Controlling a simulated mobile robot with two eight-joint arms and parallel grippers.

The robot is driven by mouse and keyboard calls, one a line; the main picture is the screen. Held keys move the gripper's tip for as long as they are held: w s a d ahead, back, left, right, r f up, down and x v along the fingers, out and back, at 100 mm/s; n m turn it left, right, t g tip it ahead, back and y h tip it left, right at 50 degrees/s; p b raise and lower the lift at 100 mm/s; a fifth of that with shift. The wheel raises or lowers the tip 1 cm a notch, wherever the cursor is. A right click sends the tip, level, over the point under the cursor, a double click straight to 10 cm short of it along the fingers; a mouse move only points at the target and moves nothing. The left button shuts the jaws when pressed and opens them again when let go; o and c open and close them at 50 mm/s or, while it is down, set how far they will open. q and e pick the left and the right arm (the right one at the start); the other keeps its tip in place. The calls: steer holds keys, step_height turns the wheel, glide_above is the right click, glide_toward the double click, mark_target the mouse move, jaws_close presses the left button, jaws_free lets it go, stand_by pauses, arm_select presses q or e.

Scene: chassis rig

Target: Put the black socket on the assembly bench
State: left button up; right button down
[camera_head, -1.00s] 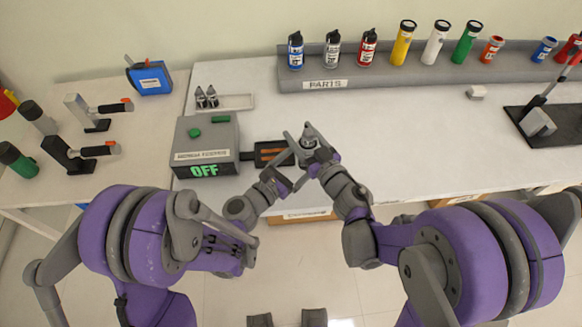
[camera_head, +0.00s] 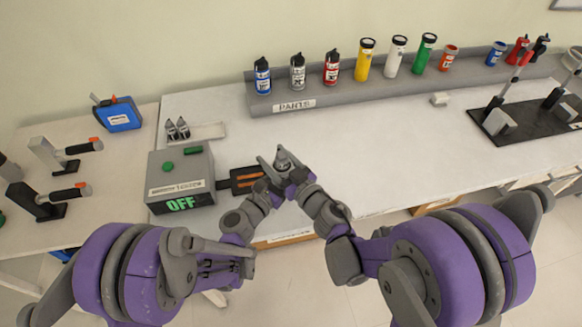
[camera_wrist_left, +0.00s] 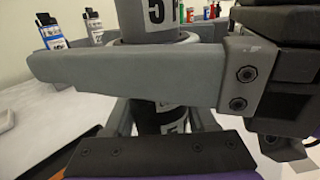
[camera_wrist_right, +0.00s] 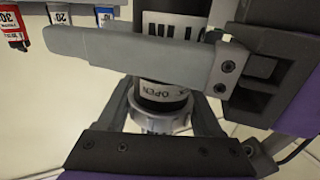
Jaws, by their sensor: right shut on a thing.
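My right gripper (camera_head: 292,168) and my left gripper (camera_head: 272,170) meet over the front of the white assembly bench (camera_head: 390,140), right of the grey tester box. Between them is a small upright grey-and-black cylinder (camera_head: 284,158). My right gripper is shut on this piece. In the left wrist view a labelled cylinder (camera_wrist_left: 150,17) stands behind my left finger, which hides its middle. Whether the left jaws grip it is unclear. I cannot tell which part is the black socket.
The grey tester box (camera_head: 181,178) reads OFF, with a dark slotted tray (camera_head: 243,181) beside it. A grey PARTS shelf (camera_head: 340,98) holds several canisters and tubes at the back. A black mat (camera_head: 533,128) with tools lies at right. The bench middle is clear.

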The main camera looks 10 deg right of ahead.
arm_select(q)
steer(key=shift+w+a, duration=0.1)
jaws_close()
arm_select(e)
jaws_free()
